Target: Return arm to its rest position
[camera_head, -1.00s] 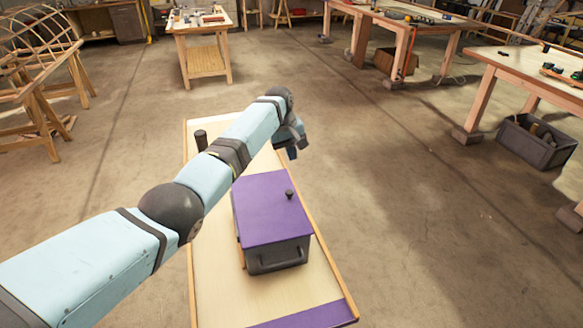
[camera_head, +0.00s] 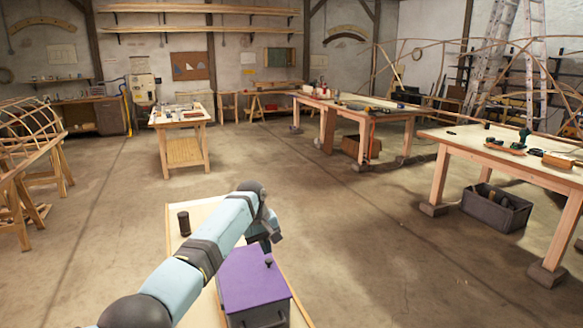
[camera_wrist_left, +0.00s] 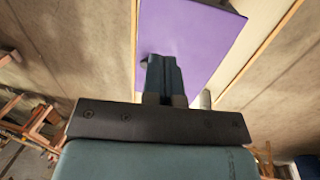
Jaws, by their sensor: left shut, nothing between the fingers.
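My left arm reaches in from the bottom of the head view. The box's lid is on, with a small dark knob (camera_head: 268,262) on top. My right gripper is not in view.
The box stands on a pale wooden board or tabletop (camera_head: 205,212), with a dark cylinder (camera_head: 184,222) at its far left. Workbenches (camera_head: 505,160) stand to the right, one with a dark crate (camera_head: 495,207) under it. A small bench (camera_head: 180,120) stands farther back. Open floor lies between.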

